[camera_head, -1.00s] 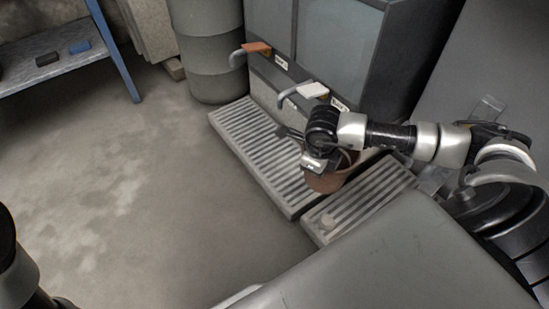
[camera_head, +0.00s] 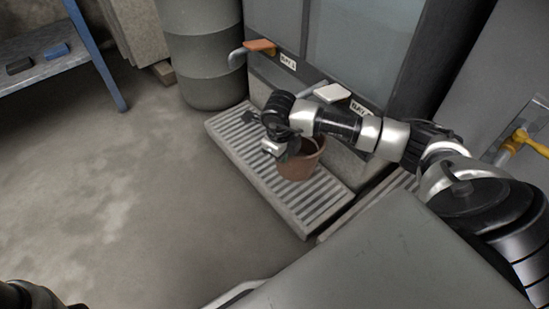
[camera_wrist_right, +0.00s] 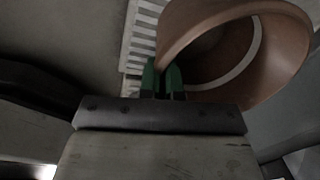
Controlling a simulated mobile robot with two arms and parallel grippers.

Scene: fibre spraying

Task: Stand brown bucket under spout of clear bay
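The brown bucket (camera_head: 302,165) is upright over the front slatted grate in the head view. I cannot tell whether it touches the slats. My right gripper (camera_head: 279,149) is at its left rim; in the wrist view the green fingertips (camera_wrist_right: 163,78) are shut on the bucket wall (camera_wrist_right: 280,62), which opens to the right. The left bay has an orange tap handle (camera_head: 260,45) and a bent grey spout (camera_head: 237,58). The right bay has a white tap handle (camera_head: 332,93); my arm mostly hides its spout. Which bay is clear I cannot tell. My left gripper is out of view.
The long grate (camera_head: 225,128) runs below both taps, and another grate lies to its right, partly hidden. A grey drum (camera_head: 205,60) stands at the back. A blue-legged table (camera_head: 70,62) is at far left. The floor at left is clear.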

